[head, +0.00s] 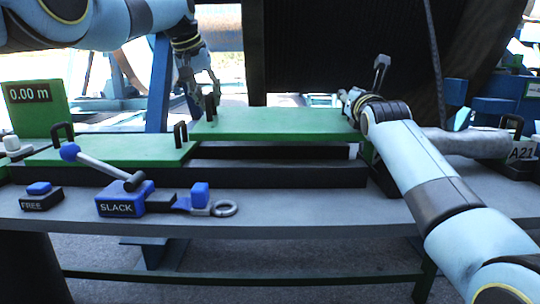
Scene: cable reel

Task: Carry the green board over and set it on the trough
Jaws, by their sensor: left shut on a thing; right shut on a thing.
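The green board (275,123) is held level between my two grippers, one at each end. My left gripper (207,97) is shut on the board's black handle at its left end. My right gripper (351,101) is shut at the board's right end; the arm hides the handle there. The black trough (270,176) runs along the bench, its open stretch showing below and in front of the board. A gap shows under the board's front edge, but how high it is cannot be told. A second green board (115,151) with black handles lies over the trough's left part.
A grey bench (300,212) carries the trough. In front stand a blue SLACK box (125,203) with a ball-ended lever, a metal ring (224,209) and a FREE button block (41,197). A green 0.00 m display (36,108) stands left. A large dark reel (340,50) rises behind.

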